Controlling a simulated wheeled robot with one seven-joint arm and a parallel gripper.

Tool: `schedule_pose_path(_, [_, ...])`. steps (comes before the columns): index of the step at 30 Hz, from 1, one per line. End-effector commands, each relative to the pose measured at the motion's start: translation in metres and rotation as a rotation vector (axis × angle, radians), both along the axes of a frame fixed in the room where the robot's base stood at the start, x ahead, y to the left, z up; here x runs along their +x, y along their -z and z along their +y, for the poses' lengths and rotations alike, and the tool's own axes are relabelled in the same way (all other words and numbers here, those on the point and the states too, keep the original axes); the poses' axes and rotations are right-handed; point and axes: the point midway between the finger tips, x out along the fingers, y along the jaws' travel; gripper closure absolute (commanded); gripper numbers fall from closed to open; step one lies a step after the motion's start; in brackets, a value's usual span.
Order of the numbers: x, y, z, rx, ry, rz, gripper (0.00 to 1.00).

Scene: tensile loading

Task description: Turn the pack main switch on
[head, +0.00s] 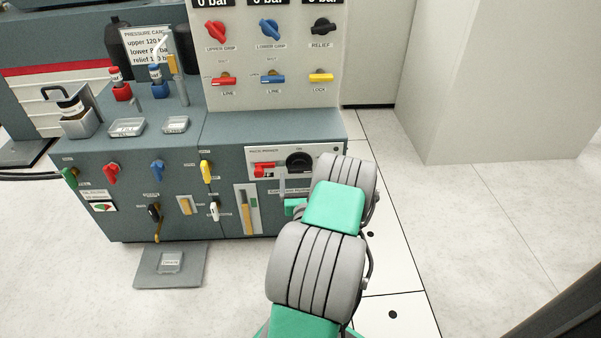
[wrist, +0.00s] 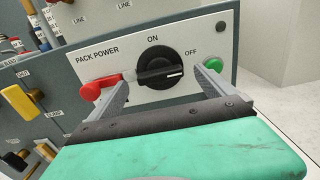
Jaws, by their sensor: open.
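The pack main switch is a black rotary knob (wrist: 157,68) on the white PACK POWER plate (wrist: 108,72). ON is printed above it and OFF to its upper right. In the wrist view the white mark on its bar points right, on the OFF side. In the head view the knob (head: 299,161) shows at the cabinet's right end, just beyond my arm. My gripper (wrist: 163,84) is open, its two grey fingers either side of the knob's bar with nothing clearly gripped. I cannot tell whether either finger touches it. My arm mostly hides the gripper in the head view.
A red lever (wrist: 100,86) sits on the plate close by my left finger. A green button (wrist: 213,65) is close by the right finger. A yellow handle (wrist: 20,101) lies farther left. The floor right of the cabinet (head: 490,210) is clear.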

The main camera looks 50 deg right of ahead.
Motion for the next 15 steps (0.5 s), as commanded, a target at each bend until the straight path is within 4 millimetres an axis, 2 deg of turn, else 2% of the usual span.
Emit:
schedule_pose_path(6, [0.02,-0.001,-0.021,-0.001,-0.003,0.001,0.05])
schedule_pose_path(15, [0.023,0.0,-0.024,-0.001,-0.002,0.002,0.05])
